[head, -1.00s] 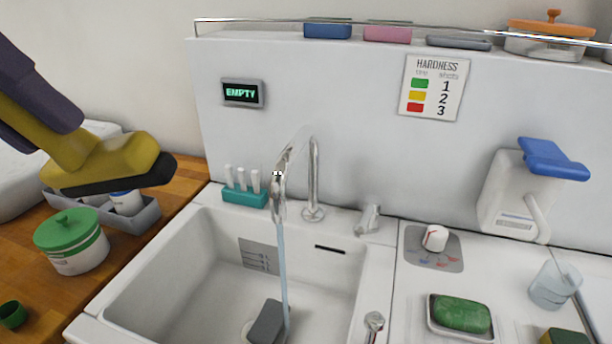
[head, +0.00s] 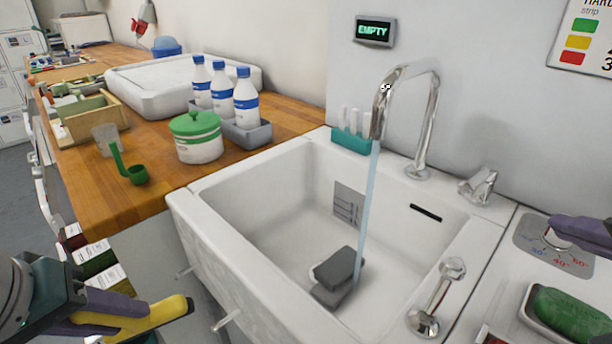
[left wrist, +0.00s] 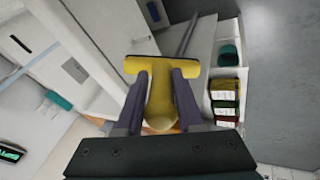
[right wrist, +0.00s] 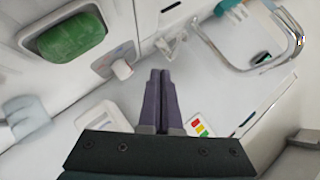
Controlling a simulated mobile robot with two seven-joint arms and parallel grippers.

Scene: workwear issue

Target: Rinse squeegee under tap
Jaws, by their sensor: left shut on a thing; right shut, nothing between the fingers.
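The yellow squeegee (head: 150,318) is in my left gripper (head: 100,312) at the lower left of the head view, left of and outside the sink. In the left wrist view its yellow T-shaped head (left wrist: 190,68) sticks out beyond the fingers (left wrist: 160,82), which are shut on the handle. The tap (head: 425,120) is running; a stream of water (head: 369,200) falls into the white sink (head: 245,195). My right gripper (head: 580,231) is at the right edge, by the temperature dial (head: 556,239). In the right wrist view it (right wrist: 160,75) is shut and empty; the dial (right wrist: 122,68) is left of its fingertips.
Dark grey blocks (head: 338,268) lie in the sink under the stream. Green soap (head: 565,312) sits in a dish on the right. A green-lidded pot (head: 197,140), bottles (head: 246,100) and a green scoop (head: 130,170) stand on the wooden counter. A display (head: 374,31) reads EMPTY.

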